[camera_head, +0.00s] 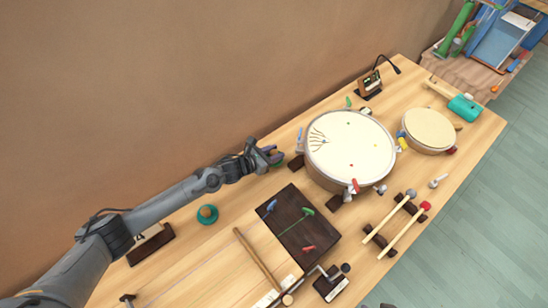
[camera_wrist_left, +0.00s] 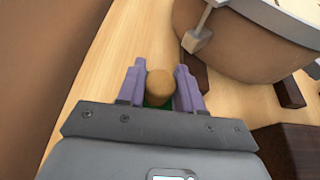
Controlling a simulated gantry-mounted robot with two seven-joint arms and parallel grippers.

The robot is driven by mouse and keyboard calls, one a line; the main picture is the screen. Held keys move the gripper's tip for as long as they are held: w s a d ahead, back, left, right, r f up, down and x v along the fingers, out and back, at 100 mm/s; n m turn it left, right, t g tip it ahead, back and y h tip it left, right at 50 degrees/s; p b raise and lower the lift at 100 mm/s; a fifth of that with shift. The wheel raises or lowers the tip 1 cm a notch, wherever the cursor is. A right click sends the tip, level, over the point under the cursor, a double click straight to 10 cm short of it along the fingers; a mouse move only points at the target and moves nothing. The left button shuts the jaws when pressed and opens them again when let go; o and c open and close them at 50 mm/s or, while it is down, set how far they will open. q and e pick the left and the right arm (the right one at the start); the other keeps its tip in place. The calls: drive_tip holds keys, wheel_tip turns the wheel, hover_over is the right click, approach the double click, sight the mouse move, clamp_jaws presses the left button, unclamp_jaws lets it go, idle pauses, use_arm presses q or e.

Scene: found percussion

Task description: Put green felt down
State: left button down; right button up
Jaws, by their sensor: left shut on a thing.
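My left gripper (camera_head: 272,155) is at the back of the wooden table, just left of the large drum. Its purple fingers are shut on a round tan wooden knob. Green shows below the knob, so the green felt (camera_wrist_left: 152,101) appears to be its base; the fingers and the wrist hide most of it. In the head view only a sliver of green shows by the fingertips. I cannot tell whether the felt touches the tabletop. My right gripper is not in view.
The large drum (camera_head: 349,147) stands close right of the gripper, with dark wooden blocks at its foot. A teal disc with a brown knob (camera_head: 207,214) sits nearer on the left. A dark board (camera_head: 298,222) lies in front. Bare tabletop shows around the gripper.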

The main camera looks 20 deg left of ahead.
use_arm(q)
drive_tip(key=shift+f, duration=1.3)
drive_tip(key=shift+f+b, duration=0.1)
drive_tip(key=shift+b, duration=0.2)
drive_tip(key=shift+f, duration=0.15)
drive_tip(key=c, duration=0.7)
unclamp_jaws()
drive_tip(key=shift+c, duration=0.2)
drive_tip(key=shift+s+a+r+p, duration=0.1)
drive_tip(key=shift+s+r+p, duration=0.1)
drive_tip(key=shift+r+p, duration=0.25)
drive_tip(key=p+v, duration=0.5)
drive_tip(key=v, duration=0.1)
drive_tip(key=shift+s+a, duration=0.2)
drive_tip(key=shift+s, duration=0.25)
